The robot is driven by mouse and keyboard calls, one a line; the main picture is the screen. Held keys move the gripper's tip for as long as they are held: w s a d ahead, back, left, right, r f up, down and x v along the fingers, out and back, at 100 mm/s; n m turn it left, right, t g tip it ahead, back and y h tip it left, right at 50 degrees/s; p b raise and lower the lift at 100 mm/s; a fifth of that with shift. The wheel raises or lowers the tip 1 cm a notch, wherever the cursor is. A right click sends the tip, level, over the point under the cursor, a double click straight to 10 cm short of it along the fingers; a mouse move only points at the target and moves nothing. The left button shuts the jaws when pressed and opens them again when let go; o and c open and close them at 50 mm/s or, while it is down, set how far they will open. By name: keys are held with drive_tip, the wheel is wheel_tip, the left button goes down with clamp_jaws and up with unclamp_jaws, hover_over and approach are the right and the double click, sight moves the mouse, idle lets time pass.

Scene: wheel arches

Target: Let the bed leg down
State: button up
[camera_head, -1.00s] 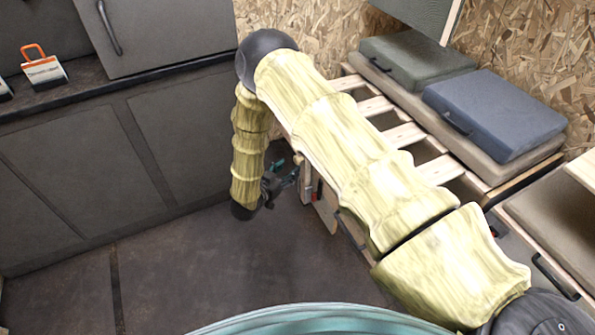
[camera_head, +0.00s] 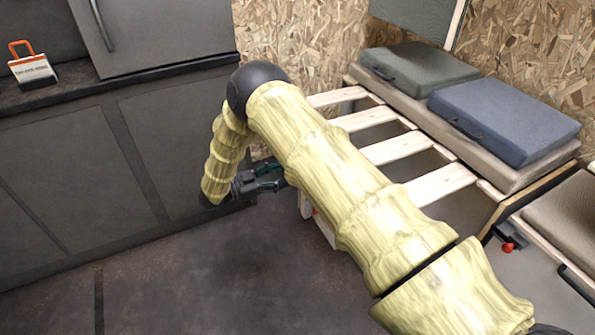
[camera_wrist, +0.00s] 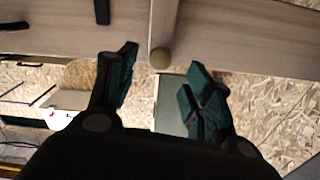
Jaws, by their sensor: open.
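The slatted wooden bed frame (camera_head: 392,149) stands against the wall right of centre in the head view. Its near left end, where a pale wooden part with a little red (camera_head: 309,210) shows, is mostly hidden behind my arm. In the wrist view a wooden beam (camera_wrist: 230,35) crosses the top, and a short wooden post with a rounded end (camera_wrist: 160,57), perhaps the bed leg, points down from it. My gripper (camera_head: 279,177) is open and empty at the frame's left end. In the wrist view its fingers (camera_wrist: 161,66) lie either side of the post's end; contact cannot be told.
Grey and blue cases (camera_head: 505,118) lie on a beige cushion (camera_head: 440,135) behind the slats. A dark cabinet (camera_head: 90,190) runs along the left. A red knob (camera_head: 508,247) sits at the right. The dark floor (camera_head: 200,285) in front is clear.

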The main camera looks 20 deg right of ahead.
drive_tip(key=shift+w+d+b, duration=0.15)
drive_tip(key=shift+d+b, duration=0.2)
drive_tip(key=shift+d, duration=1.4)
drive_tip(key=shift+w+d+b, duration=0.15)
drive_tip(key=shift+d+b, duration=0.15)
drive_tip(key=shift+d, duration=1.45)
